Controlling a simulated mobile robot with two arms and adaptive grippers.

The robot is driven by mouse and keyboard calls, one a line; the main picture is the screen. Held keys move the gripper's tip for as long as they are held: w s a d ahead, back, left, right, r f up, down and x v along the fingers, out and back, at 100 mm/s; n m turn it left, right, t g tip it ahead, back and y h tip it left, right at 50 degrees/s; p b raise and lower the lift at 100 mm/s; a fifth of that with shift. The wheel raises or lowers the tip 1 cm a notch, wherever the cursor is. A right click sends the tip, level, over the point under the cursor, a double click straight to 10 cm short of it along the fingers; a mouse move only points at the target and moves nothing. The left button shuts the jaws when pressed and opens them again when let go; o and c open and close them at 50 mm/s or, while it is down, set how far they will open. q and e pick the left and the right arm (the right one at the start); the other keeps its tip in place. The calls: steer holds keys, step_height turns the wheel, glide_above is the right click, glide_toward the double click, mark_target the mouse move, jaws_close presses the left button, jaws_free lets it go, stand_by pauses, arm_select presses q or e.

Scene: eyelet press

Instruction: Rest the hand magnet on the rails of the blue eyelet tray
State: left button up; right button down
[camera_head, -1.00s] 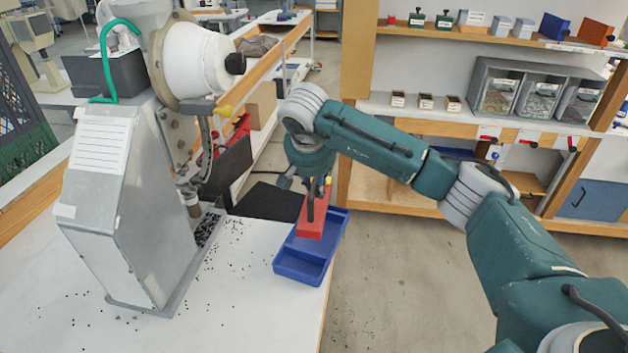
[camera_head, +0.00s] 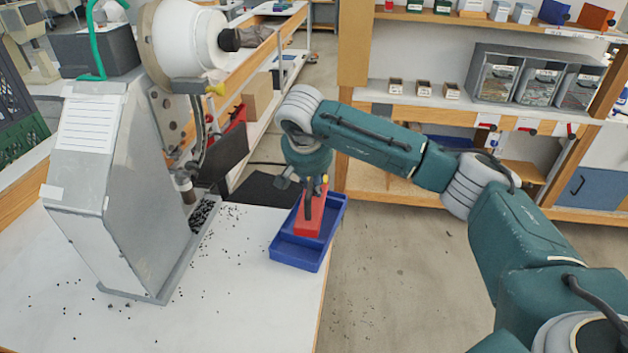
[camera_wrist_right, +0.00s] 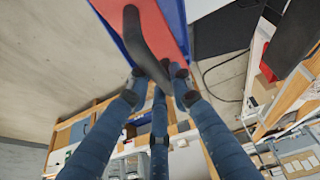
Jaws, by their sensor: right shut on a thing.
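The hand magnet (camera_head: 309,222) is a red block with a dark handle. The blue eyelet tray (camera_head: 296,260) stands at the right edge of the white table. My right gripper (camera_head: 314,188) points down and is shut on the magnet's handle. The magnet is over the tray, within its outline in the head view. I cannot tell whether it touches the rails. In the right wrist view, the fingers (camera_wrist_right: 156,82) are at the dark handle (camera_wrist_right: 143,45), with the red block behind it and the blue tray (camera_wrist_right: 172,14) beyond. My left gripper is not in view.
A grey eyelet press (camera_head: 125,190) stands left of the tray, with a trough of dark eyelets (camera_head: 202,216) at its base. Loose eyelets lie scattered on the white table (camera_head: 225,310). A wooden shelf unit (camera_head: 356,60) stands behind my right arm.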

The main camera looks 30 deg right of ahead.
steer(key=shift+w+f, duration=0.1)
steer(key=shift+f, duration=0.35)
steer(key=shift+f+b, duration=0.45)
stand_by(0.4)
steer(key=c, duration=1.5)
jaws_free()
steer(key=shift+o, duration=0.2)
steer(key=shift+f, duration=0.1)
steer(key=shift+s+a+r, duration=0.15)
steer(key=shift+s+r, duration=0.05)
steer(key=shift+r, duration=0.3)
steer(key=v, duration=1.1)
steer(key=shift+s+r, duration=0.1)
